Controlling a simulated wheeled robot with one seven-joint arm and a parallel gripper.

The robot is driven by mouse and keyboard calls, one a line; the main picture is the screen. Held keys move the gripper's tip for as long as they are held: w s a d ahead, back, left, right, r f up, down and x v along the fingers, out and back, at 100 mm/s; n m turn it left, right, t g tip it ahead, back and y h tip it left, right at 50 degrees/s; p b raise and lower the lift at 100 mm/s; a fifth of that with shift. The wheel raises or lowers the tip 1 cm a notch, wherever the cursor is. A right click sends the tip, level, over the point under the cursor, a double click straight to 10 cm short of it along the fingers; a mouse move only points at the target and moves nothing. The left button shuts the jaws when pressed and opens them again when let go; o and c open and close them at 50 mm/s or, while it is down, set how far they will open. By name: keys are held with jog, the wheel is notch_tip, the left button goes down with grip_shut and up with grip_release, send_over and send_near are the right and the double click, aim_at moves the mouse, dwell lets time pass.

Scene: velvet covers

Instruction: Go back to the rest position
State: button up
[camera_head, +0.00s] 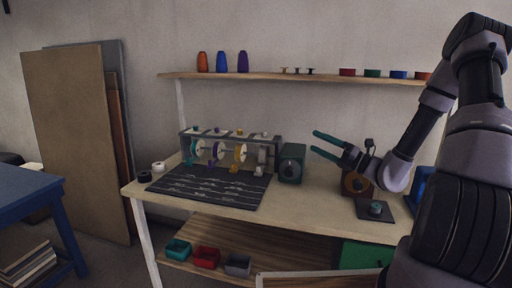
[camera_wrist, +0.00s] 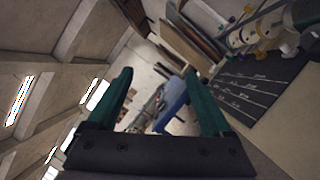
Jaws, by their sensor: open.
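My gripper (camera_head: 326,145) is open and empty in the head view, held above the right part of the workbench (camera_head: 315,202), with its two green fingers pointing left. In the wrist view the open fingers of my gripper (camera_wrist: 160,92) frame the room beyond, with nothing between them. The arm comes in from the right and hides part of the bench's right end.
A rack of coloured wheels (camera_head: 228,150), a dark mat (camera_head: 212,186), a green box (camera_head: 291,163) and a small dark pad with a knob (camera_head: 375,208) are on the bench. A shelf (camera_head: 300,77) holds coloured spools. A blue table (camera_head: 32,192) stands left.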

jog(key=s+a+r+n+g+h, duration=0.35)
jog(key=s+n+g, duration=0.25)
jog(key=s+n, duration=0.3)
jog(key=s+a+r+n+g+h, duration=0.35)
jog(key=s+n+g, duration=0.35)
jog(key=n, duration=0.5)
jog(key=s+d+r+n+t+h, duration=0.7)
jog(key=d+r+n, duration=0.3)
jog(key=r+n, duration=0.2)
jog(key=shift+s+d+r+t+h, duration=0.25)
jog(key=shift+d+t+h, duration=0.15)
jog(key=shift+t+h, duration=0.3)
